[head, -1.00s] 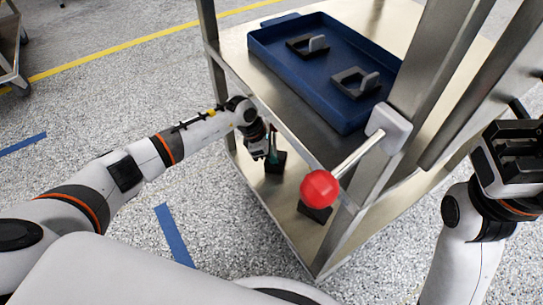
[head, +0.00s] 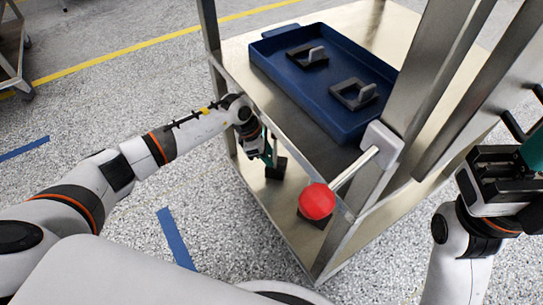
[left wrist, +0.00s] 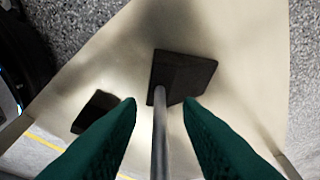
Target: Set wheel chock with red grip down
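A dark block (head: 276,168) stands on the cart's lower shelf, right by my left gripper (head: 266,154). In the left wrist view the dark block (left wrist: 182,76) lies flat on the shelf, and a thin grey rod (left wrist: 159,135) runs from it towards the camera. My left gripper's green fingers (left wrist: 160,102) are apart, one on each side of the rod, with gaps showing. No red grip shows on this block; its upper end is out of view.
A blue tray (head: 340,125) with two black, grey-tabbed holders stands on the upper shelf. Metal posts and shelf edges (head: 300,165) crowd my left arm.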

